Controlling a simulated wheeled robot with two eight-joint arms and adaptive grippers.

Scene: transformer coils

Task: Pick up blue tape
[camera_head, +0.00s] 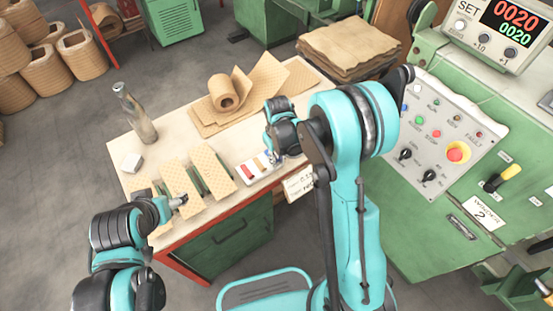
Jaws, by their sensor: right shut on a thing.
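A white tray (241,180) with small coloured pieces lies near the front right edge of the workbench. My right gripper (274,156) points down at the tray's right end and is shut on the blue tape, of which only a small bluish bit shows; the fingers and wrist hide most of it. I cannot tell whether the tape is clear of the tray. A red piece (257,163) lies in the tray just left of this gripper. My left gripper (181,201) is over the bench's front left part, by the tan strips; its jaw gap is too small to make out.
Tan patterned strips (179,184) lie on the workbench (178,148), left of the tray.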

